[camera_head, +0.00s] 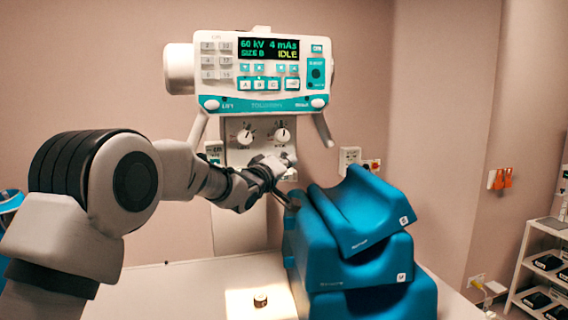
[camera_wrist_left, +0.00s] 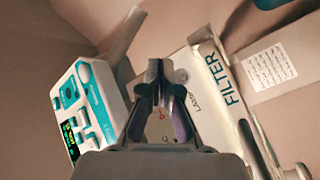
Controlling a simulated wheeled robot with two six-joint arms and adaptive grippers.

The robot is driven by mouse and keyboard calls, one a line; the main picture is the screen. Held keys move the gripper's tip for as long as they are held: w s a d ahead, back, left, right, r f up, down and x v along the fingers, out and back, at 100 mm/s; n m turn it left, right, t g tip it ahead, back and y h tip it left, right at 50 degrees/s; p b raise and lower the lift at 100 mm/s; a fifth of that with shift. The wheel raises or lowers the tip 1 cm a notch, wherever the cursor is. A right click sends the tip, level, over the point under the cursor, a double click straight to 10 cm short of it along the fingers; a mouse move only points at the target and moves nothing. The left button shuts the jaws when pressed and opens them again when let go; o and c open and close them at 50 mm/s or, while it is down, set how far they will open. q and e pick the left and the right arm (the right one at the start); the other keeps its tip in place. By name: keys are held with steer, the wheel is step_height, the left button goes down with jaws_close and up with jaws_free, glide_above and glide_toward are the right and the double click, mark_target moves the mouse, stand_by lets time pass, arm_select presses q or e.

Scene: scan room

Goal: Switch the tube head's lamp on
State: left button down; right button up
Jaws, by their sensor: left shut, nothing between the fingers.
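The tube head (camera_head: 250,75) is a white and teal box facing me, with a lit display (camera_head: 268,49) reading 60 kV, 4 mAs, SIZE B and IDLE. Keys sit around the display. Below it, a grey panel carries two round knobs (camera_head: 245,136). My left gripper (camera_head: 287,163) is in front of this panel's lower part, below the knobs, shut and empty. I cannot tell whether it touches anything. In the left wrist view my left gripper (camera_wrist_left: 166,75) points past a white part labelled FILTER (camera_wrist_left: 222,75), with the tube head (camera_wrist_left: 88,100) to the left. My right gripper is not in view.
Blue stacked cushions (camera_head: 365,212) stand on the white table (camera_head: 180,290), close to the right of my left gripper. A white shelf (camera_head: 540,262) stands at the far right.

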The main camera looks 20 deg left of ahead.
arm_select(q)
steer(key=shift+s+d+b, duration=0.5)
steer(key=shift+s+d, duration=0.25)
steer(key=shift+s, duration=0.3)
